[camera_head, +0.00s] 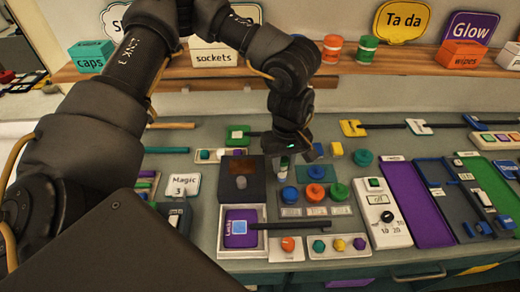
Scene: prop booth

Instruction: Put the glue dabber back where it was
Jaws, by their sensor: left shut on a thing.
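My left gripper (290,152) comes down over the middle of the worktop, its fingers pointing down. It is shut on a small white and dark green upright piece (284,164), which looks like the glue dabber; the fingers hide much of it. The piece is just right of a dark panel (257,188) with a round knob and above the blue, orange and green round pieces. I cannot tell whether its lower end touches anything. My right gripper is out of view.
In front are a white-framed tray (223,246) with a purple label and black bar, and small panels with colored knobs. A white dial box (386,213) and purple panel (414,205) stand right. A wooden shelf (400,66) with boxes and jars runs behind.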

